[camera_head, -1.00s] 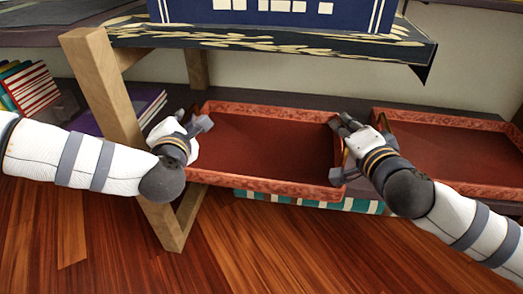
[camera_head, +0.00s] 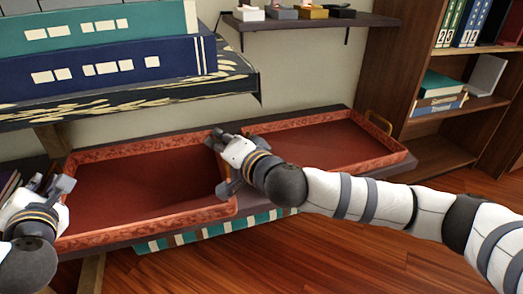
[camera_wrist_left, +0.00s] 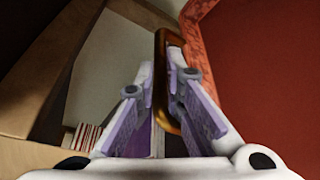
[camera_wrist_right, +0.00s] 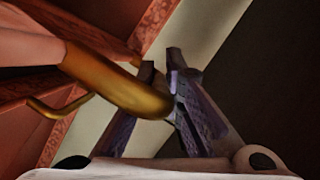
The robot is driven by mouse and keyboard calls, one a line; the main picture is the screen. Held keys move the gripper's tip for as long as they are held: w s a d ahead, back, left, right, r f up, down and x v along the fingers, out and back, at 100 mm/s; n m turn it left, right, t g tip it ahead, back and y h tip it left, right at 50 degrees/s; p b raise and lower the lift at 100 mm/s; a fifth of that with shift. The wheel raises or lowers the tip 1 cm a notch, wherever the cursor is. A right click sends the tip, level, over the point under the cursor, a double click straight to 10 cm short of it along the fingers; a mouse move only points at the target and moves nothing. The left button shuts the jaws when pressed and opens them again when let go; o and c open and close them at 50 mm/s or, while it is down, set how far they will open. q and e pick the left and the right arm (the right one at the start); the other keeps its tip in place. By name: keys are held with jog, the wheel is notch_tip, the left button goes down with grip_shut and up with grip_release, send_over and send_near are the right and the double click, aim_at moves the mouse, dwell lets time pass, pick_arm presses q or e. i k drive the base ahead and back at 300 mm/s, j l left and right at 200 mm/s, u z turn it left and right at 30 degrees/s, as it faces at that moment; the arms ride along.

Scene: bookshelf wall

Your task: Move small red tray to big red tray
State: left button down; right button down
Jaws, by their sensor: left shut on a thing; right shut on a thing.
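Two red trays with patterned rims lie side by side in the head view. The nearer left tray (camera_head: 150,190) is between my two grippers; the other tray (camera_head: 325,150) lies to its right and slightly farther back. Which is smaller is hard to tell by eye. My left gripper (camera_head: 46,186) is shut on the left tray's gold handle (camera_wrist_left: 165,85), seen in the left wrist view. My right gripper (camera_head: 222,160) is at that tray's right end, shut on a gold handle (camera_wrist_right: 125,92) in the right wrist view. Both trays look empty.
A dark low shelf (camera_head: 195,233) supports the trays, with striped teal books (camera_head: 165,241) below. A dark upper shelf (camera_head: 130,103) with large blue and teal books overhangs the left tray. A wooden bookcase (camera_head: 405,60) stands right. Wooden floor (camera_head: 290,250) in front is open.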

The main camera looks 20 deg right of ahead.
aim_at(319, 149)
jog(key=l, duration=0.35)
jog(key=i+l, duration=0.1)
jog(key=l, duration=0.25)
jog(key=i+l+z, duration=0.1)
jog(key=l, duration=0.3)
jog(key=l+z, duration=0.1)
jog(key=l, duration=0.3)
jog(key=i+l+z, duration=0.15)
jog(key=l, duration=0.2)
jog(key=k+l+u, duration=0.1)
jog(key=l+u, duration=0.3)
jog(key=l, duration=0.3)
